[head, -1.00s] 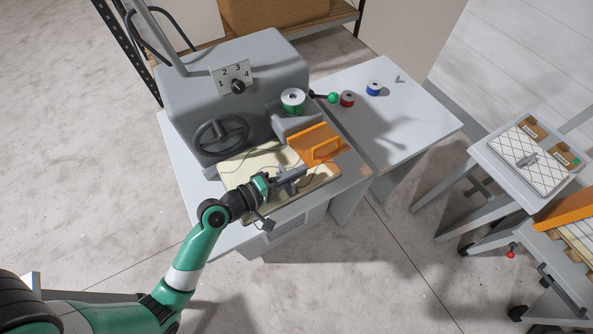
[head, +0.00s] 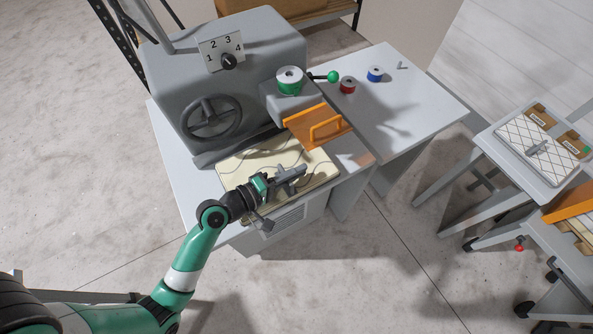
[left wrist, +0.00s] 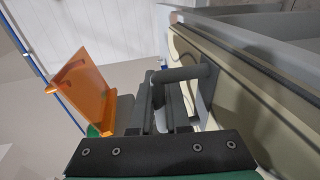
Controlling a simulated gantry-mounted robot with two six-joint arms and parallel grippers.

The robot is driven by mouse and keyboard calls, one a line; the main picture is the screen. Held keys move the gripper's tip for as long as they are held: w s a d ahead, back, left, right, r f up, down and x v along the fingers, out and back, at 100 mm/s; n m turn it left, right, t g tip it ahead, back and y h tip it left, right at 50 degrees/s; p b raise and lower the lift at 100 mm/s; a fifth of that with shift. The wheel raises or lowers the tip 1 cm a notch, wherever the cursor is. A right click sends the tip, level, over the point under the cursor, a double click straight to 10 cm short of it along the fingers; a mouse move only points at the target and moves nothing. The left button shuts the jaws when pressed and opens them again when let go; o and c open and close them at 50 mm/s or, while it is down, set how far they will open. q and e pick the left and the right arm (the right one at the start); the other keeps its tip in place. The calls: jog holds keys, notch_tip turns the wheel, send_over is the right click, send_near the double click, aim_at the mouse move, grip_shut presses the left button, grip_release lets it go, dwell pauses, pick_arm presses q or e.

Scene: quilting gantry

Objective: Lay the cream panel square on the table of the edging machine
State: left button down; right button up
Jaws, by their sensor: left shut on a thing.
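The cream panel (head: 236,169) lies over the front part of the edging machine's table (head: 363,156), in front of the machine body (head: 190,100). Thin curved lines mark its face. It shows edge-on at the right of the left wrist view (left wrist: 225,95). My left gripper (head: 283,180) is over the panel's front half, shut on a grey bar handle (left wrist: 182,75) at the panel's face. My gripper and forearm hide part of the panel and its front edge. I cannot tell if it lies fully flat. My right gripper is not in view.
An orange guard (head: 304,131) stands at the panel's back right corner. A handwheel (head: 211,118) and green spool (head: 289,83) are behind. Red (head: 348,86) and blue (head: 375,74) spools stand on the side table (head: 420,105). A quilted piece (head: 540,146) lies on a stand at right.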

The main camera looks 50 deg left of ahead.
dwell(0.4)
pick_arm(q)
jog(key=c, duration=0.8)
grip_release()
jog(key=shift+f, duration=0.1)
jog(key=v, duration=0.8)
jog(key=shift+s+a, duration=0.1)
jog(key=shift+a, duration=0.05)
jog(key=p+v, duration=0.1)
jog(key=p, duration=0.1)
jog(key=p+v, duration=0.2)
jog(key=shift+r+p, duration=0.3)
jog(key=shift+s+f, duration=0.2)
jog(key=shift+f, duration=0.05)
